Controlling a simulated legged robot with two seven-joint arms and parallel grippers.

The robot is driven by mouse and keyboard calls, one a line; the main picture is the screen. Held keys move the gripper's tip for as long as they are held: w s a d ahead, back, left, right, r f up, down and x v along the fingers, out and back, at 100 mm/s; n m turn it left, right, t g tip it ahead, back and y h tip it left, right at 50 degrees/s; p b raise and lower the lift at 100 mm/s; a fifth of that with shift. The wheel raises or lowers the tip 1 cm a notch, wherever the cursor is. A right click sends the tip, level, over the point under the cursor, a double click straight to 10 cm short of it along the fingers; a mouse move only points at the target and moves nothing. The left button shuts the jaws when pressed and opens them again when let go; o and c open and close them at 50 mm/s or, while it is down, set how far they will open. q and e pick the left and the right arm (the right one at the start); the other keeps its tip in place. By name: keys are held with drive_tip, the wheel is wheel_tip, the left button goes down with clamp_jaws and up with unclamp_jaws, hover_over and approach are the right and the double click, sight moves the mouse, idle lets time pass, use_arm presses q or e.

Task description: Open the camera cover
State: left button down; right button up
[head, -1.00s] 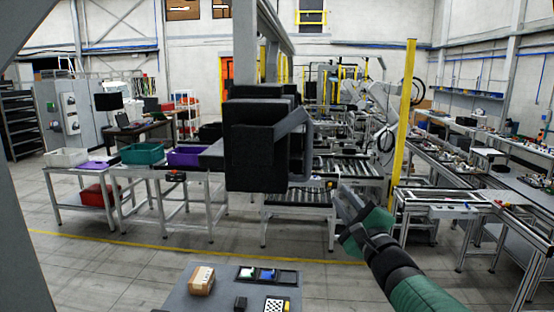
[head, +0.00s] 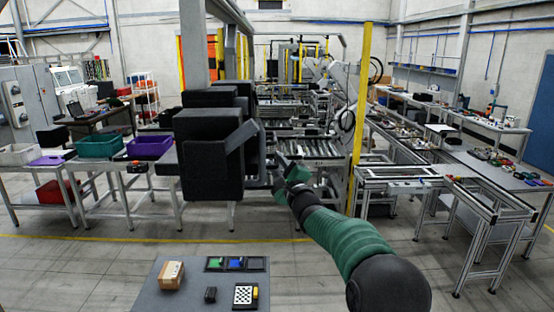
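The camera cover (head: 213,165) is a black, blocky housing on a grey upright post, in the middle left of the head view. A grey bent bracket or handle (head: 258,132) stands along its right side. My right arm, with green and black sleeves, reaches up from the lower right. Its gripper (head: 279,164) is just right of the cover's side, near the lower end of the bracket. I cannot tell whether it touches the cover, and its fingers are too small and partly hidden to show their opening. My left gripper is not in view.
A grey table (head: 200,290) below holds a cardboard box (head: 172,275), a black tray (head: 237,264) with coloured parts and a checkered piece (head: 244,295). A yellow post (head: 361,120) stands right of the cover. Conveyors and benches fill the background.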

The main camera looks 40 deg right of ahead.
drive_tip(key=shift+d+f, duration=0.15)
drive_tip(key=shift+c, duration=0.6)
drive_tip(key=shift+w, duration=0.1)
clamp_jaws()
drive_tip(key=shift+a+f, duration=0.1)
drive_tip(key=shift+a, duration=0.1)
